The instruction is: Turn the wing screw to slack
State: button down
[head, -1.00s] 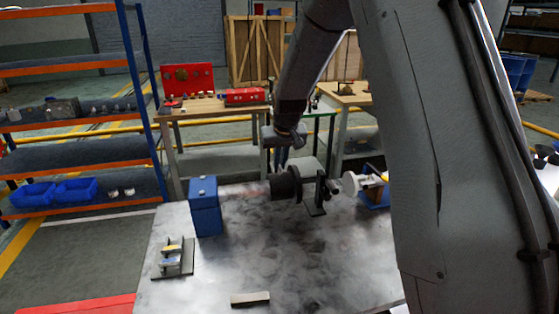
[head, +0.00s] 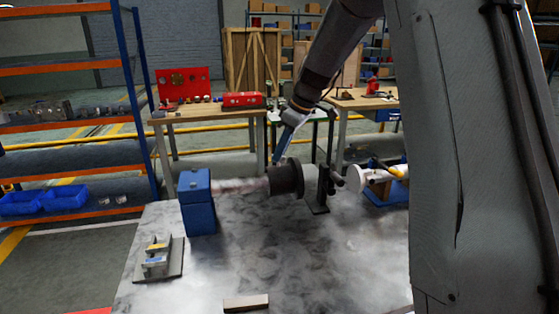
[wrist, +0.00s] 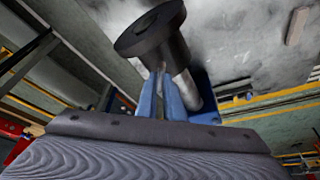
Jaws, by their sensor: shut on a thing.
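My gripper (head: 275,160) has long blue fingers reaching down to the far side of a dark flanged drum (head: 286,178) on the bench-top machine. In the wrist view, the fingers (wrist: 161,76) are close together beside a grey shaft (wrist: 187,88), their tips at the rim of the black drum (wrist: 150,32). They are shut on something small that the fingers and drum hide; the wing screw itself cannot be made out.
A grey fixture (head: 158,258) and a small bar (head: 246,302) lie on the marbled bench top (head: 270,260). A white disc part on a blue stand (head: 388,190) is at the right. Blue-framed shelves (head: 70,120) stand left; wooden tables (head: 210,110) stand behind.

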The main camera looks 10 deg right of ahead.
jog(key=shift+w+d+n+g+y+b, duration=0.15)
jog(key=shift+n+g+b, duration=0.25)
jog(key=shift+n, duration=0.55)
jog(key=shift+s+n+g+y+b, duration=0.15)
jog(key=shift+n+g+b, duration=0.25)
jog(key=shift+n, duration=0.55)
jog(key=shift+w, duration=0.1)
jog(key=c, duration=1.9)
grip_release()
jog(key=shift+d, duration=0.1)
jog(key=shift+o, duration=0.2)
jog(key=b+v, duration=0.1)
jog(key=v, duration=0.6)
jog(key=shift+r+b, duration=0.3)
jog(key=shift+b, duration=0.1)
